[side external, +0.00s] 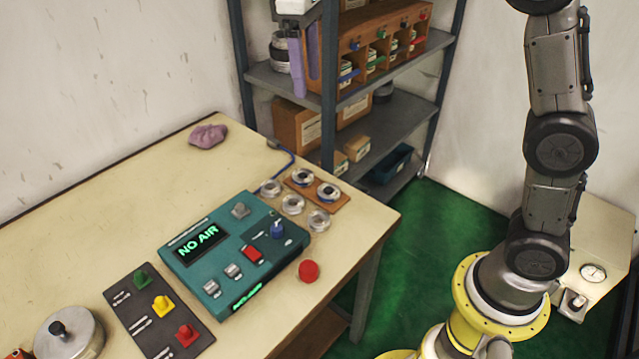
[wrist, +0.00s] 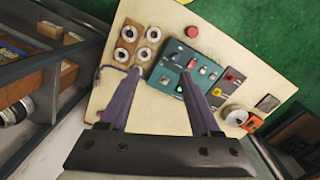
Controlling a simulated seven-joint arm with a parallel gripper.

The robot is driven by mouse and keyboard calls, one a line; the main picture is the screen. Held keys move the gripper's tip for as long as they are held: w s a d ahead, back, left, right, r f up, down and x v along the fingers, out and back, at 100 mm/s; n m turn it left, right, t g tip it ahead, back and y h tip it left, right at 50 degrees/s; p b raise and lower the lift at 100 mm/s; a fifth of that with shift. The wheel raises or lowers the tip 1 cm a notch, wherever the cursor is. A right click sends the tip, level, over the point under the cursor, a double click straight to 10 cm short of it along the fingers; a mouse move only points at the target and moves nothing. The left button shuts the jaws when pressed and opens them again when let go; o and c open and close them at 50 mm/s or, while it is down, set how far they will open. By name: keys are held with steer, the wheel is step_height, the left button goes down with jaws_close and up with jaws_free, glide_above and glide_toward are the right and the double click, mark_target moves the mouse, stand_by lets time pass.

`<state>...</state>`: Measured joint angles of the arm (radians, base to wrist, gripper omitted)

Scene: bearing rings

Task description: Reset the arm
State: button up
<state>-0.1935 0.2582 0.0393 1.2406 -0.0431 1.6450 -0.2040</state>
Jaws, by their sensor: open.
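My gripper (wrist: 160,76) shows in the wrist view as two purple fingers spread apart with nothing between them. In the side view its purple fingers (side external: 297,66) hang high in front of the shelf, apart from the table; the upper part is cut off by the frame. Several metal bearing rings (side external: 292,204) lie at the table's far right corner. Two of them sit on a brown board (side external: 316,187), which also shows in the wrist view (wrist: 127,44). A teal control panel (side external: 235,255) reads "NO AIR" in green.
A red button (side external: 308,271) stands beside the panel. A dark board (side external: 158,312) carries green, yellow and red switches. A silver round container (side external: 69,335) and a purple cloth (side external: 208,136) lie on the table (side external: 120,222). A loaded metal shelf (side external: 275,77) stands behind.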

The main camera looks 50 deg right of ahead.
steer(key=s+d+r+m+t, duration=0.1)
steer(key=s+d+t, duration=0.15)
steer(key=s, duration=0.65)
steer(key=s+d+r+m+t, duration=0.15)
steer(key=s+d, duration=0.25)
steer(key=s, duration=0.4)
steer(key=s+f+m+t, duration=0.2)
steer(key=s+f, duration=0.5)
steer(key=f, duration=0.4)
steer(key=shift+d+f, duration=0.2)
steer(key=shift+f, duration=0.2)
